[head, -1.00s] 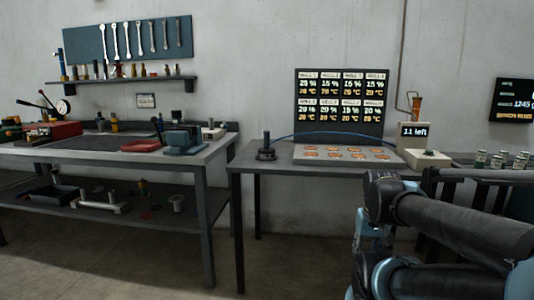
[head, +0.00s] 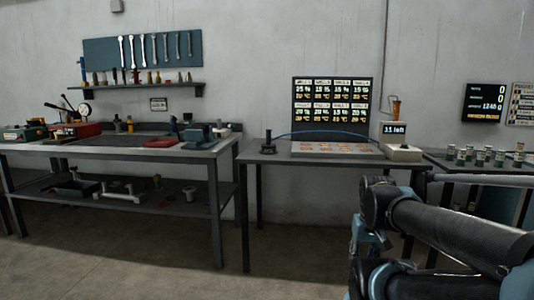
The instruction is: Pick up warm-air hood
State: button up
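What looks like the warm-air hood is a small black piece with an upright knob (head: 268,144). It stands on the left end of the middle table (head: 258,158), left of the plate with orange round wells (head: 335,153). A blue hose (head: 330,133) arcs from near it behind the plate toward the white box with an "11 left" display (head: 400,151). Nothing touches the hood from above. My folded arm fills the lower right, well apart from the hood. My gripper's fingers do not show.
A workbench (head: 215,152) with a vise (head: 197,138) and tools stands at the left. A dark panel of readouts (head: 331,103) is behind the plate. Several small jars (head: 470,154) stand on the right table. The floor (head: 190,265) in front is clear.

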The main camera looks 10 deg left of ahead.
aim_at(268, 148)
jog(key=k, duration=0.3)
jog(key=z, duration=0.05)
jog(key=i, duration=1)
jog(key=u, duration=0.65)
jog(key=i, duration=0.85)
jog(key=u, duration=0.9)
jog(key=i, duration=0.3)
jog(key=u, duration=0.15)
